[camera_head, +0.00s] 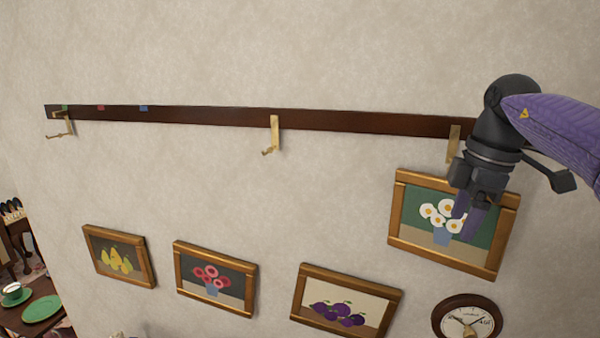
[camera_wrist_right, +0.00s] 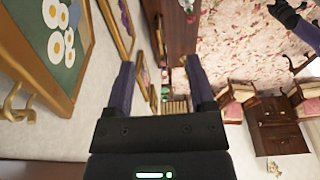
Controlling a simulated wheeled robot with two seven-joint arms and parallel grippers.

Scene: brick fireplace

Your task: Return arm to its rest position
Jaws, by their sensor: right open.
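My right gripper (camera_head: 468,218) is at the right of the head view, in front of the framed daisy picture (camera_head: 412,215) on the wall. Its two purple fingers also show in the right wrist view (camera_wrist_right: 161,82), apart with nothing between them. The daisy picture stands at the left of that view (camera_wrist_right: 82,72), beside the fingers and clear of them. A purple arm with a dark end, seemingly my left gripper (camera_wrist_right: 284,14), shows at the top right of the wrist view. Its jaws are too small to judge.
A dark wooden rail (camera_head: 200,114) with brass hooks (camera_head: 274,135) runs along the wall. Pictures of pears (camera_head: 119,256), red flowers (camera_head: 215,278) and plums (camera_head: 345,302) hang below, with a round clock (camera_head: 467,320). Furniture (camera_wrist_right: 275,125) stands at the right of the wrist view.

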